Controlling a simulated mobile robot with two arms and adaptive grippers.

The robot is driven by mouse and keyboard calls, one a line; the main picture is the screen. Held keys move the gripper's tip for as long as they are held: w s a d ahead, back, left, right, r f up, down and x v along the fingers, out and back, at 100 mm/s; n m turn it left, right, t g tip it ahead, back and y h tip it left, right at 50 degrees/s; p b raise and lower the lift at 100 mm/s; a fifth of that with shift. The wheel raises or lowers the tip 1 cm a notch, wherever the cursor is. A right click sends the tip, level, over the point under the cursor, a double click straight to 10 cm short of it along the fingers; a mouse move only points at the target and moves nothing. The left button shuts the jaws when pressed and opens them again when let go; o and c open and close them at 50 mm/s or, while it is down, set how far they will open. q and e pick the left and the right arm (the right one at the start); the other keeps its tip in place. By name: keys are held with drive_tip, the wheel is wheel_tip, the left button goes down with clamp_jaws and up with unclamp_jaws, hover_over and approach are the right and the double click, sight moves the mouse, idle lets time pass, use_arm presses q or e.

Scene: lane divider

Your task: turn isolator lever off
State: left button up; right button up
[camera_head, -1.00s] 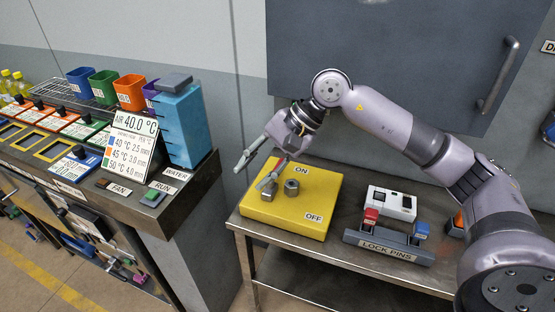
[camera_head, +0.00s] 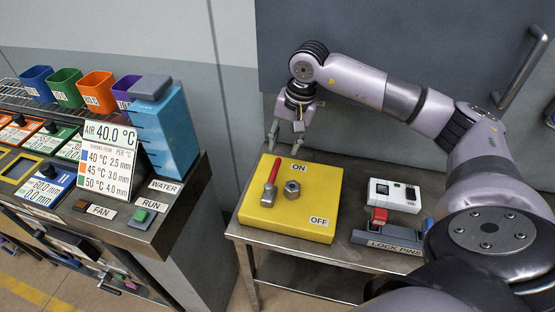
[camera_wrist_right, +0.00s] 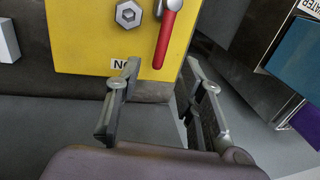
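The isolator lever (camera_head: 271,173) has a red handle and a grey hub on a yellow box (camera_head: 313,205) marked ON and OFF. Its handle points to the back of the box, beside the ON label. A grey hex nut (camera_head: 292,189) sits right of the hub. My right gripper (camera_head: 284,147) is open and empty, above and behind the handle's end, apart from it. In the right wrist view the open fingers (camera_wrist_right: 161,72) point toward the box, and the red handle (camera_wrist_right: 170,36) lies ahead between their lines. My left gripper is not in view.
A grey LOCK PINS rack (camera_head: 388,242) with red and blue pins stands right of the box, a white device (camera_head: 395,196) behind it. A control bench (camera_head: 178,218) with a blue tank (camera_head: 165,130) stands left. The grey wall cabinet is behind.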

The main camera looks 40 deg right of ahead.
sight(276, 167)
drive_tip(key=f, duration=0.2)
drive_tip(key=w+f+p, duration=0.1)
drive_tip(key=f, duration=0.1)
drive_tip(key=a+f+p, duration=0.1)
drive_tip(key=f, duration=0.1)
drive_tip(key=shift+w+f, duration=0.25)
drive_tip(key=shift+f, duration=0.15)
drive_tip(key=shift+w+a+f+p, duration=0.1)
drive_tip(key=shift+f+p, duration=0.05)
drive_tip(key=shift+f, duration=0.45)
drive_tip(key=shift+w+f+p, duration=0.1)
drive_tip(key=shift+f+p, duration=0.05)
drive_tip(key=shift+f, duration=0.45)
drive_tip(key=c, duration=0.6)
clamp_jaws()
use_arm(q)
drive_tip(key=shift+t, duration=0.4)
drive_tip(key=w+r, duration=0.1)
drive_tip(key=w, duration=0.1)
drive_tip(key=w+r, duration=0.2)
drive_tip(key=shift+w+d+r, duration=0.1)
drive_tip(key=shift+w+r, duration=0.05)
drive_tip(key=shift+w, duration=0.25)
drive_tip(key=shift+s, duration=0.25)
